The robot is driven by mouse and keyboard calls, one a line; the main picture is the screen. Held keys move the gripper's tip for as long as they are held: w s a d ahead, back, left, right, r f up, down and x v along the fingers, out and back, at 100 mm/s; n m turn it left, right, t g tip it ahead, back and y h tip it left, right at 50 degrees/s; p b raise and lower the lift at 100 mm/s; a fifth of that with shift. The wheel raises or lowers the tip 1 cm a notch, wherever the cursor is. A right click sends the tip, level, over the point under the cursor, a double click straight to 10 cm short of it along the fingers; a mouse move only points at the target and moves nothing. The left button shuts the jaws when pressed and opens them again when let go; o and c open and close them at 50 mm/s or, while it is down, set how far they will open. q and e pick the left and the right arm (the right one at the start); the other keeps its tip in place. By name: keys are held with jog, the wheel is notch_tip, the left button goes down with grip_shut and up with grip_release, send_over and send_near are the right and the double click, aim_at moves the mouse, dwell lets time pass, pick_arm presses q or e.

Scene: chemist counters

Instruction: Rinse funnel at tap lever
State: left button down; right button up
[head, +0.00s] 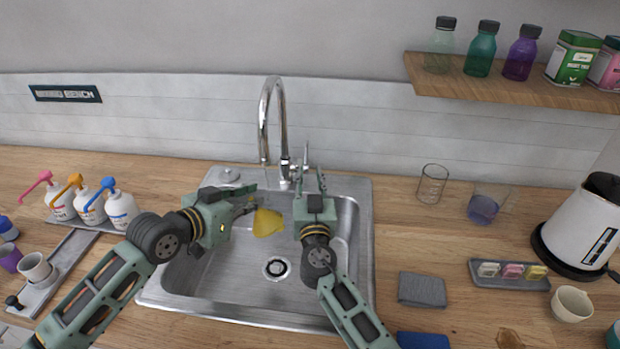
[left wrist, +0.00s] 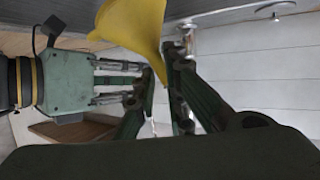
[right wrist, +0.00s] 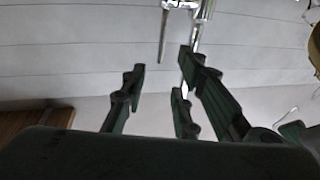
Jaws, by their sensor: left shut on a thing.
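The yellow funnel (head: 268,223) is held over the sink by my left gripper (head: 248,203), which is shut on its edge. The funnel also shows at the top of the left wrist view (left wrist: 135,22). The chrome tap (head: 284,150) stands behind the sink, its curved spout to the left of my right gripper. Its thin upright lever (head: 305,157) is just beyond my right gripper (head: 311,184). In the right wrist view the lever (right wrist: 163,38) lies between the spread fingers' directions, apparently apart from them. My right gripper is open and empty. No water stream is visible.
The steel sink (head: 365,245) has a drain (head: 276,268) in its floor. Pump bottles (head: 90,208) stand at left. A wooden shelf (head: 500,92) with bottles hangs above the right counter.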

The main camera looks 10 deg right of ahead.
aim_at(307, 149)
jog(key=shift+s, duration=0.2)
jog(key=shift+c, duration=0.4)
jog(key=shift+f+n, duration=0.1)
jog(key=shift+n, duration=0.2)
jog(key=c, duration=0.4)
jog(key=shift+s+f+n, duration=0.1)
jog(key=shift+s+n, duration=0.15)
jog(key=shift+n, duration=0.35)
jog(key=shift+c, duration=0.8)
jog(key=n, duration=0.2)
jog(key=s+n, duration=0.1)
jog(key=n, duration=0.2)
jog(key=shift+s+a+f+n, duration=0.15)
jog(key=shift+s+f+n, duration=0.05)
jog(key=shift+s+n, duration=0.1)
grip_shut()
jog(key=w+n, duration=0.3)
jog(key=w+r+n, duration=0.1)
jog(key=w+n, duration=0.3)
jog(key=w+d+n, duration=0.1)
jog(key=w+n, duration=0.2)
jog(key=n, duration=0.1)
jog(key=shift+w+r, duration=0.15)
jog(key=shift+w, duration=0.15)
